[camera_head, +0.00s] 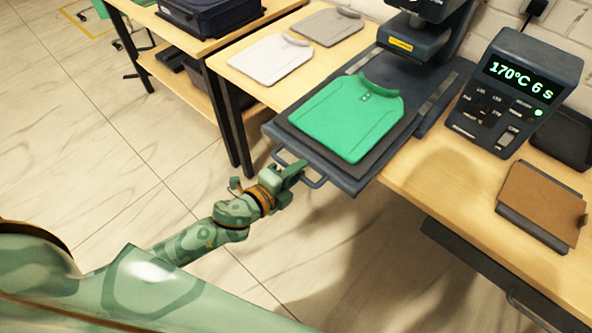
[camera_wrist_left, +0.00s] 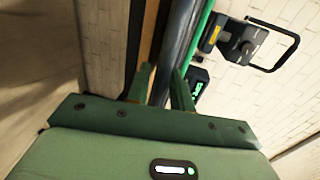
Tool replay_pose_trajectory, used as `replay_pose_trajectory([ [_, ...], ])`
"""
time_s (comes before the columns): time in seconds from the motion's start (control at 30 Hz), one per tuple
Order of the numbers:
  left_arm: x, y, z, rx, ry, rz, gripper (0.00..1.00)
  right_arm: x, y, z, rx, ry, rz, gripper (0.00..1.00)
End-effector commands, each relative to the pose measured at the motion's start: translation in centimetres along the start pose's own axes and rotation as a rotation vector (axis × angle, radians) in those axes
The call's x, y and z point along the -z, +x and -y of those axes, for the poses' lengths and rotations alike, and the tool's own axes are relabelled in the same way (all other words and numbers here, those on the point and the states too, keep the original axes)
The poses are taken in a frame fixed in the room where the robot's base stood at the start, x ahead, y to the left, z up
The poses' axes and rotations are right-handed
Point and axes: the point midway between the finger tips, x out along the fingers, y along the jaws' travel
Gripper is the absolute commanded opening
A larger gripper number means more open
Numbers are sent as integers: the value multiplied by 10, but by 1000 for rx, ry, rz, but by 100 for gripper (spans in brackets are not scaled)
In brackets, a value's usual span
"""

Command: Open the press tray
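The press tray (camera_head: 273,131) is a dark flat platen that sticks out past the table's front edge, clear of the heat press (camera_head: 412,45) head. A green polo shirt (camera_head: 345,118) lies flat on it. The tray's dark bar handle (camera_head: 314,184) is at its front edge. My left gripper (camera_head: 294,171) is at the left part of this handle. In the left wrist view its two fingers (camera_wrist_left: 161,84) stand close together on either side of a dark bar, shut on the handle. The exact contact is partly hidden. My right gripper is not in view.
A control box (camera_head: 515,90) reading 170°C 6 s stands right of the press. Folded white (camera_head: 268,60) and grey (camera_head: 327,27) shirts lie left of it. A brown board (camera_head: 541,203) lies at the right. Open floor (camera_head: 90,130) lies in front and left.

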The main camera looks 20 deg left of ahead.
Motion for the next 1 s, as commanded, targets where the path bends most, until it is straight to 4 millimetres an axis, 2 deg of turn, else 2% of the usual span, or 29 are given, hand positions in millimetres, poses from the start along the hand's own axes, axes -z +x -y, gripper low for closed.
replay_pose_trajectory([
  [0.4, 0, 0, 0, 1, 0, 0, 30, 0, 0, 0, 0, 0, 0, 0],
  [0.53, 0, -8, 0, -1, -1, 0, 30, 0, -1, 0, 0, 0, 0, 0],
  [0.67, 0, -32, 0, -2, -1, 0, 30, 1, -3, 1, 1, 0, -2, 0],
  [1.0, 0, -122, -2, -4, -5, 2, 30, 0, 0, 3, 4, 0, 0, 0],
])
